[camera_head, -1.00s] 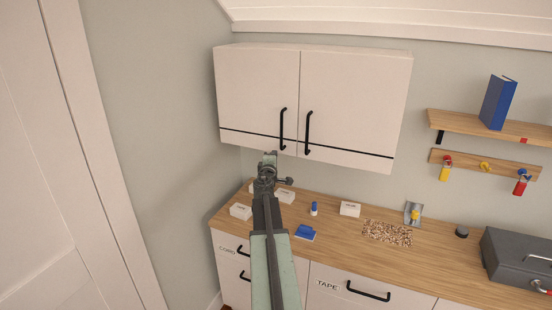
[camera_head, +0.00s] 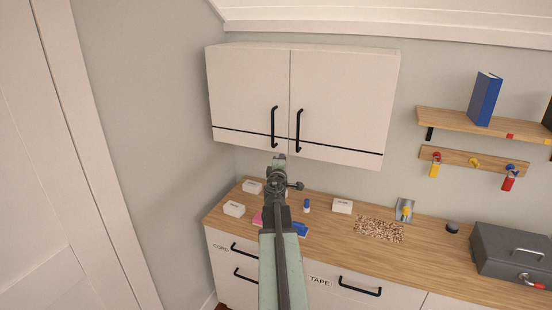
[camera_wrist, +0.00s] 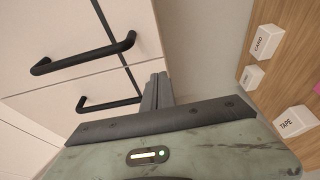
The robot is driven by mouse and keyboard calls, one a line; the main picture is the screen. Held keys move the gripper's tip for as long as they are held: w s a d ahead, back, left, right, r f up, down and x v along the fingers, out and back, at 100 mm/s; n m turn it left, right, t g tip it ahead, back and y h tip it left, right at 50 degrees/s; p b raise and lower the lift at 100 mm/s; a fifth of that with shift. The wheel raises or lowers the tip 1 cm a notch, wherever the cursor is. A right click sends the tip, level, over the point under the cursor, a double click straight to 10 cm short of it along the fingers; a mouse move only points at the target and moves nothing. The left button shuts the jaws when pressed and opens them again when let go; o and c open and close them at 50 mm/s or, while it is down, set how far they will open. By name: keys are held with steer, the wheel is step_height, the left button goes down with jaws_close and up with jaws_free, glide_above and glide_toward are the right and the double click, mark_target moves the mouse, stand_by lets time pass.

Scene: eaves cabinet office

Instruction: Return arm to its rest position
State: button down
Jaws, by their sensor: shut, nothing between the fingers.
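My arm reaches up and forward in the head view, with my gripper (camera_head: 279,160) at its far end. The gripper appears just below the black handles of the closed white wall cabinet (camera_head: 245,88), in front of the wall above the counter. In the wrist view my gripper (camera_wrist: 158,92) has its fingers together with nothing between them. Two black handles (camera_wrist: 85,54) of the cabinet show to its left there. I cannot tell the exact gap between fingers and cabinet.
The wooden counter (camera_head: 325,227) holds small white boxes (camera_head: 234,209), a blue item (camera_head: 300,229), a cork-like mat (camera_head: 379,229) and a grey toolbox (camera_head: 512,252). A shelf (camera_head: 455,121) and key rack (camera_head: 460,157) hang at right. A wall stands close at left.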

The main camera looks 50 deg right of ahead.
steer(key=shift+s, duration=0.55)
